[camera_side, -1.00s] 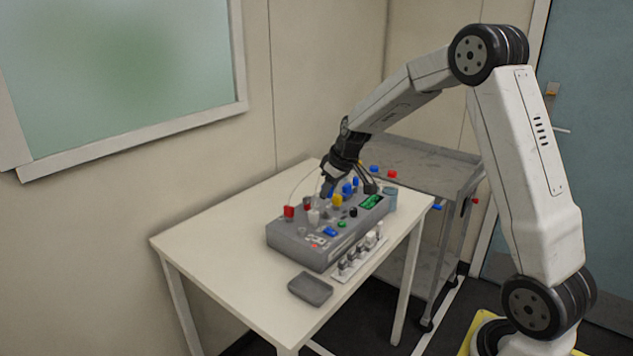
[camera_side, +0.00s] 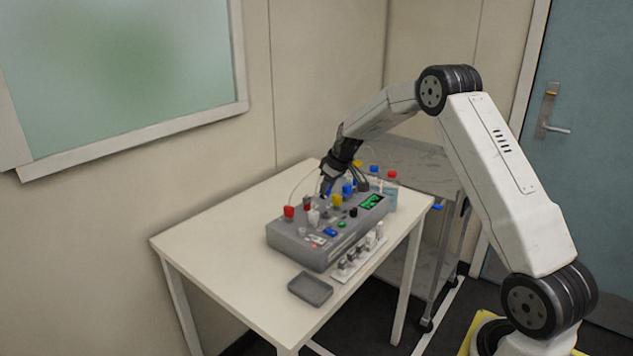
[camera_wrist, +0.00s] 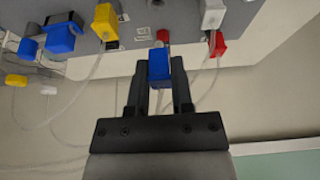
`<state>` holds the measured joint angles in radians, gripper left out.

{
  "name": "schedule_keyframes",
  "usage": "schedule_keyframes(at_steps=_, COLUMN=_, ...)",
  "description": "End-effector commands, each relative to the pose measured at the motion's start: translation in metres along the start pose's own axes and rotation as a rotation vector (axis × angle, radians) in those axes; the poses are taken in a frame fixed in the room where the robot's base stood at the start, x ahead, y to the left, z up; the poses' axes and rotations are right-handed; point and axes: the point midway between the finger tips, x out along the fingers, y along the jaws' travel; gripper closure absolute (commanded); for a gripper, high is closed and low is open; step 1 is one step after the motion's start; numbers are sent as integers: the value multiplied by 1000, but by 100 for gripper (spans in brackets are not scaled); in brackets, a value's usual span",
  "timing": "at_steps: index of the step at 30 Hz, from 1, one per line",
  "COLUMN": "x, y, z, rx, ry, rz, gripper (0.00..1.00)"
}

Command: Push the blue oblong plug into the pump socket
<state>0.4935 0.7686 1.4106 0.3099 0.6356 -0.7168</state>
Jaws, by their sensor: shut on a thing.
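The blue oblong plug (camera_wrist: 159,68) is held between the two fingers of my gripper (camera_wrist: 159,88) in the wrist view. It stands out past the fingertips, close to the edge of the grey pump unit (camera_wrist: 185,15). In the side view my gripper (camera_side: 326,186) is over the back edge of the pump unit (camera_side: 300,245), and the held plug is hard to make out there. A red connector (camera_wrist: 163,36) shows just beyond the plug in the wrist view. The socket for the plug cannot be clearly picked out; the plug looks outside any socket.
Yellow (camera_wrist: 106,22), white (camera_wrist: 212,14) and red (camera_wrist: 217,43) plugs with tubes stand close on both sides. Another blue plug (camera_wrist: 61,38) is at the left. Bottles (camera_side: 391,190) stand at the table's right end. A grey tray (camera_side: 310,289) lies in front. The table's left is clear.

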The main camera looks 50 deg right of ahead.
Motion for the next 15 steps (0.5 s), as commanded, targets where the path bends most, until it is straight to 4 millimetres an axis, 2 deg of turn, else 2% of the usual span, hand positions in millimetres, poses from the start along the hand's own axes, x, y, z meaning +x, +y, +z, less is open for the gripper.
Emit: schedule_keyframes(at_steps=15, x=19, y=0, z=8, rx=0, ry=-1, rz=-1, gripper=100)
